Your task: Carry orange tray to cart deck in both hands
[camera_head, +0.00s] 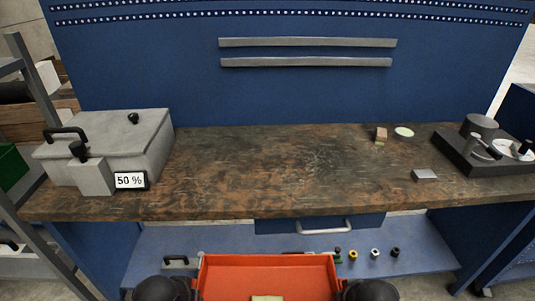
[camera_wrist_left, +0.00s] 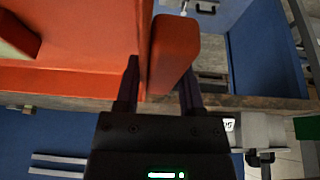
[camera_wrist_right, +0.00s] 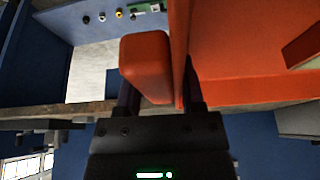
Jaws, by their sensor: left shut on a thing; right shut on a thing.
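The orange tray (camera_head: 268,272) is at the bottom centre of the head view, in front of the workbench and lower than its top. A small pale-topped block (camera_head: 267,298) lies inside it, cut off by the frame edge. My left gripper (camera_wrist_left: 160,85) is shut on the tray's handle at one end. My right gripper (camera_wrist_right: 158,85) is shut on the handle at the opposite end. In the head view only dark rounded parts of my arms show beside the tray; the fingers are hidden there. The cart deck cannot be made out in these views.
The workbench (camera_head: 270,165) holds a grey box with a 50 % display (camera_head: 130,181) at left and a dark device (camera_head: 480,150) at right. A blue lower shelf (camera_head: 410,262) carries several small knobs behind the tray. A grey rack (camera_head: 35,85) stands at far left.

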